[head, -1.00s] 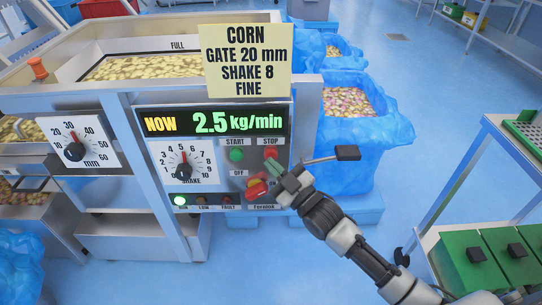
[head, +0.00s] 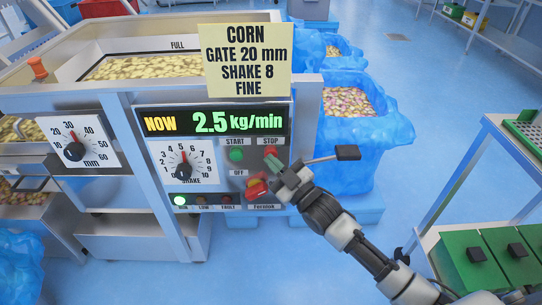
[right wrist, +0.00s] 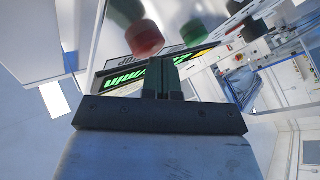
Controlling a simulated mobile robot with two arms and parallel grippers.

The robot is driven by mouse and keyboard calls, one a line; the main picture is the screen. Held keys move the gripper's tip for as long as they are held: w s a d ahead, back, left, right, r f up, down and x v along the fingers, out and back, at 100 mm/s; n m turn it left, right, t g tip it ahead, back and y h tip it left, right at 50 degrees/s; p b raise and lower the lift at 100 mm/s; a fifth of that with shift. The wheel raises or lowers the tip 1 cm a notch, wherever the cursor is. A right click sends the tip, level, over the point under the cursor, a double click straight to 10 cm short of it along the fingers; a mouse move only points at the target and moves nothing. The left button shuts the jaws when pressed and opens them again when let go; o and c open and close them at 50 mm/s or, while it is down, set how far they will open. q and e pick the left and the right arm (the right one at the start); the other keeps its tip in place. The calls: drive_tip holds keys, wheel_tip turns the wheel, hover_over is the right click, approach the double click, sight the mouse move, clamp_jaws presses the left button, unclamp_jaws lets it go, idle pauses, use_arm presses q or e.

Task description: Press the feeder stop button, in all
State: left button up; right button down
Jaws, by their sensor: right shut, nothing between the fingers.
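The red STOP button (head: 271,151) is on the feeder's control panel, under the STOP label and right of the green START button (head: 236,155). In the right wrist view, the red button (right wrist: 145,38) is just up and left of my fingertips. My right gripper (head: 273,164) is shut and empty, its fingertips just below the STOP button in the head view. I cannot tell whether they touch it. The display (head: 212,122) reads NOW 2.5 kg/min, and the RUN lamp (head: 180,200) glows green. My left gripper is not in view.
A black-ended lever (head: 346,153) sticks out right of the panel. The SHAKE dial (head: 183,171) is left of the buttons. A blue-lined bin (head: 350,150) stands behind at right.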

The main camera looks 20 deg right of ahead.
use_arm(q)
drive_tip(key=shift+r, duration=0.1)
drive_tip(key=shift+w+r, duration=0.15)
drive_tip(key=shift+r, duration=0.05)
use_arm(e)
drive_tip(key=shift+w, duration=0.2)
drive_tip(key=shift+s, duration=0.1)
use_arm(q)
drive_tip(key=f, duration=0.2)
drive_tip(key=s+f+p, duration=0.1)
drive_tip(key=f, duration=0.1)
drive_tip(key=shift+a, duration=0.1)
use_arm(e)
drive_tip(key=shift+s+a, duration=0.2)
drive_tip(key=shift+s, duration=0.55)
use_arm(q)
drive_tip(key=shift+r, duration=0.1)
use_arm(e)
drive_tip(key=shift+s, duration=0.15)
